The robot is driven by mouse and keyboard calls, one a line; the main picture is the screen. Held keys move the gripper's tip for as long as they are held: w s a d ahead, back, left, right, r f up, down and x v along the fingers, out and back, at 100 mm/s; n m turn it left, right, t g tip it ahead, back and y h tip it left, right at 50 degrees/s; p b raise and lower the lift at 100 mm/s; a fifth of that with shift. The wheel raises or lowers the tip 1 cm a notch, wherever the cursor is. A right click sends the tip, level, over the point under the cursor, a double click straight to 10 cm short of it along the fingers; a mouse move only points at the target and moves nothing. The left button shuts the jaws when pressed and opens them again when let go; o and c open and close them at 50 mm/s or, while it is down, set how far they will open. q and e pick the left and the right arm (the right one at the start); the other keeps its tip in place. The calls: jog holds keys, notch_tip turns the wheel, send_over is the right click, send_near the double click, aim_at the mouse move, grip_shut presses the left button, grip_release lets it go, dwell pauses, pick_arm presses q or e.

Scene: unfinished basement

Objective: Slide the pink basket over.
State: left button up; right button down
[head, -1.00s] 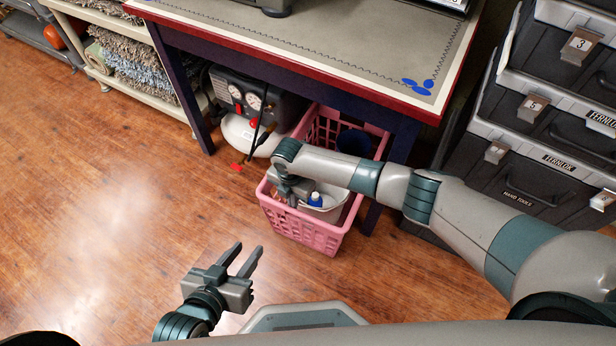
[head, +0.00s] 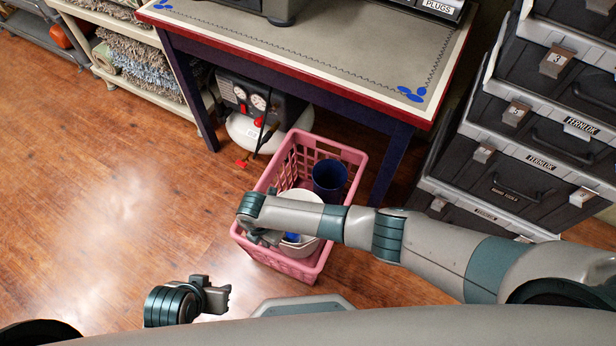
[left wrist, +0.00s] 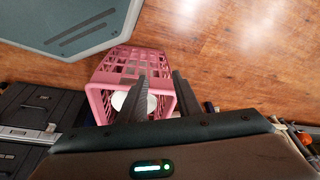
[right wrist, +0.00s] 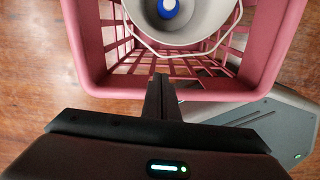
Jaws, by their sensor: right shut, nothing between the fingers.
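The pink basket (head: 341,152) stands on the floor, upright, its far end near the table edge. It holds a dark blue cup (head: 329,180) and a whitish bucket (head: 302,248) with a blue item inside. It also shows in the left wrist view (left wrist: 116,62) and right wrist view (right wrist: 85,50). My right gripper (head: 264,238) is shut and empty at the basket's front left end; in the right wrist view its fingers (right wrist: 160,82) overlap the basket wall. Contact is unclear. My left gripper (head: 222,298) is off to the left, apart from the basket, its fingers (left wrist: 163,78) spread.
A table (head: 300,55) with a red edge stands behind the basket. A compressor (head: 252,115) sits beneath it. Black tool cases (head: 510,170) stack at the right. A shelf with rugs (head: 140,65) is at the left. The wooden floor (head: 120,190) at left is clear.

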pick_arm(q)
jog(key=shift+w+d, duration=0.15)
pick_arm(e)
jog(key=shift+w, duration=0.15)
pick_arm(q)
jog(key=shift+r, duration=0.1)
pick_arm(e)
jog(key=shift+d, duration=0.2)
